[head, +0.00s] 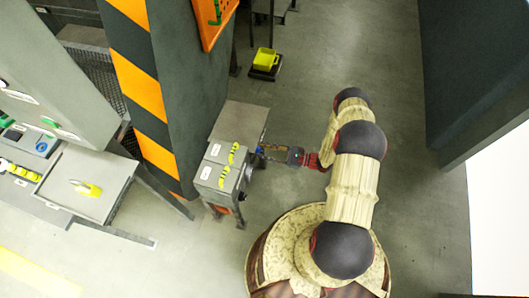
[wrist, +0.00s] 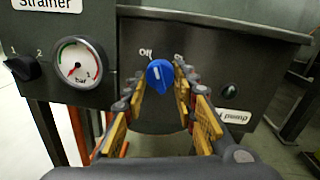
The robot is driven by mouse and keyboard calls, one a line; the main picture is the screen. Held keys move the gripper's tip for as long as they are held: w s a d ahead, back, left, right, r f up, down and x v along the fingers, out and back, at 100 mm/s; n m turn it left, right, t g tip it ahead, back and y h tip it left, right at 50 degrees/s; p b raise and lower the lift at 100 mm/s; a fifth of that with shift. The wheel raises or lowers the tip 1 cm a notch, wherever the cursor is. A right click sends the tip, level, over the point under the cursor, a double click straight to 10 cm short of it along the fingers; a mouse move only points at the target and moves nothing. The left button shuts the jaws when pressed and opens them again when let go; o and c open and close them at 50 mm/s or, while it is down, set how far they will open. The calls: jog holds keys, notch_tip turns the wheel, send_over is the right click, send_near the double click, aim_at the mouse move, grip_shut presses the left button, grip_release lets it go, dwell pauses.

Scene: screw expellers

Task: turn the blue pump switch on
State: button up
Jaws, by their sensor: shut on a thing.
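The blue pump switch (wrist: 160,76) is a round knob on the dark front panel, in the middle of the wrist view. Its pale mark points up, slightly toward the left. The word "Off" stands at its upper left, and a partly hidden label is at its upper right. My gripper (wrist: 161,86) has one finger on each side of the knob and is shut on it. In the head view my gripper (head: 266,152) reaches left to the side of the grey cabinet (head: 222,168); the knob is only a small blue spot there.
A pressure gauge (wrist: 78,62) and a black selector knob (wrist: 22,68) are left of the switch. A dark round indicator (wrist: 228,90) is at right, above a pump label (wrist: 238,117). A striped column (head: 150,85) stands behind the cabinet.

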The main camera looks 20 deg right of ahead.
jog(key=m+t+b, duration=0.1)
jog(key=m+b, duration=0.2)
jog(key=m, duration=0.9)
jog(key=shift+s+a+m+b, duration=0.1)
jog(key=shift+m+b, duration=0.2)
jog(key=shift+m, duration=0.1)
jog(key=o, duration=1.1)
jog(key=shift+c, duration=0.2)
jog(key=shift+o, duration=0.5)
jog(key=v, duration=1.2)
jog(key=shift+s, duration=0.2)
jog(key=shift+a, duration=0.1)
